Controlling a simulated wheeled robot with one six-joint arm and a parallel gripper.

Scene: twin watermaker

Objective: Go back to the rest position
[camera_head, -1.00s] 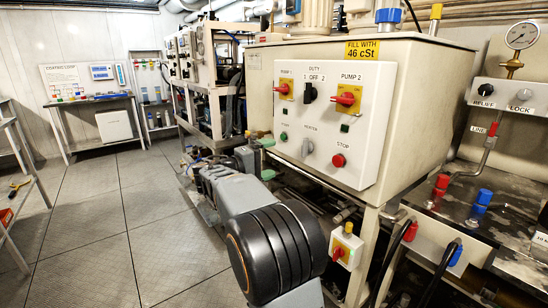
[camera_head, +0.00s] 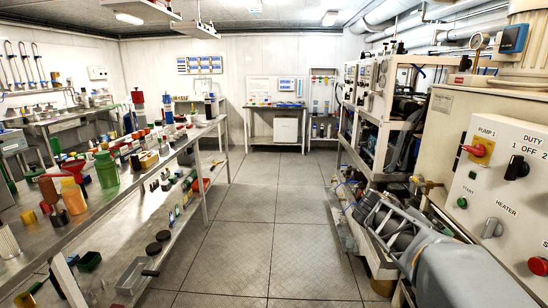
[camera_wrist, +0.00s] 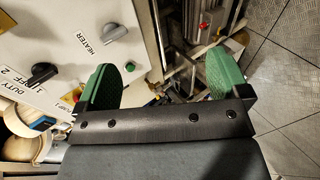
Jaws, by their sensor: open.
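My gripper (camera_wrist: 166,82) shows in the wrist view with its two green fingers wide apart. Nothing is held between them. The white control panel (camera_head: 478,205) is at the right of the head view. In the wrist view, its grey HEATER knob (camera_wrist: 115,32) and black DUTY knob (camera_wrist: 43,72) are left of the fingers. A green button shows just by the left finger; whether they touch is unclear. My grey arm reaches along the machine's front at the lower right of the head view, and the gripper is hard to make out there.
A long metal bench (camera_head: 98,212) with bottles, funnels and small parts runs along the left. A framed machine (camera_head: 385,110) stands on the right. The tiled floor (camera_head: 255,215) between them is clear back to a small table (camera_head: 274,110) at the far wall.

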